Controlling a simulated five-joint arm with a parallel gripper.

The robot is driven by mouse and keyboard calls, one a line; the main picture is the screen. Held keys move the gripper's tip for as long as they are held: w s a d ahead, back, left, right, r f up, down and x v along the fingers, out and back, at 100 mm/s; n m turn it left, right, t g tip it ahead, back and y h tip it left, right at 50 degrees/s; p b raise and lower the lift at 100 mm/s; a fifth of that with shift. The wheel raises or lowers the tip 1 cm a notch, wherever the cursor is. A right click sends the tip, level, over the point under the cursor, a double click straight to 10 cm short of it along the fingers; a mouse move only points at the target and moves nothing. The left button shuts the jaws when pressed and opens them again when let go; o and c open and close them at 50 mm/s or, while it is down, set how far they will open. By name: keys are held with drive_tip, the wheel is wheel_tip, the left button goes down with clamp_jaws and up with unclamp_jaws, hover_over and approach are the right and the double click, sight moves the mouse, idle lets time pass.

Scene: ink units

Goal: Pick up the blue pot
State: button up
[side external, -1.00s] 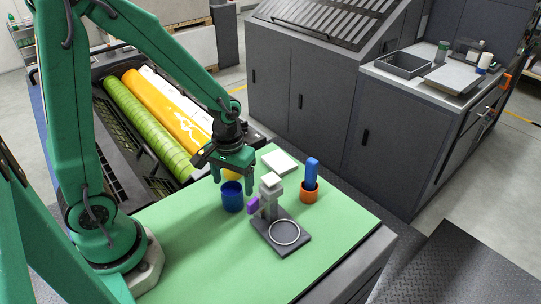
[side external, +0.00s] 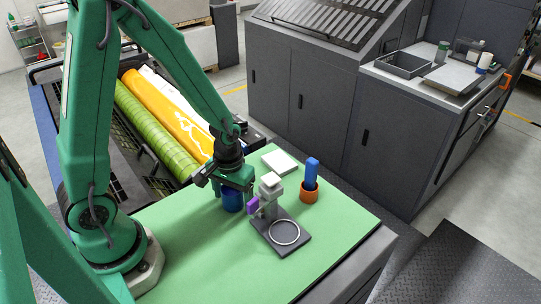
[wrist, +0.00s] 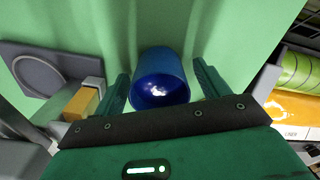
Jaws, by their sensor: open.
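The blue pot (side external: 232,203) stands on the green mat in the side view. It is an open-topped blue cylinder, and my gripper hides its upper part there. My gripper (side external: 232,190) is lowered over it, pointing down. In the wrist view the pot (wrist: 160,80) lies between the two spread fingers of my gripper (wrist: 160,88), one on each side. Small gaps show between the fingers and the pot. I cannot tell from the pictures exactly how far down its sides the fingertips reach.
A grey stand with a ring on its dark base (side external: 300,242) and a purple part (side external: 254,206) is close on the right. A white square (side external: 279,162) lies behind. The green mat (side external: 190,240) is clear in front.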

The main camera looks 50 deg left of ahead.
drive_tip(key=c, duration=1.4)
drive_tip(key=shift+c, duration=0.2)
drive_tip(key=shift+r, duration=0.15)
wheel_tip(320, 180, up, 10)
idle(0.5)
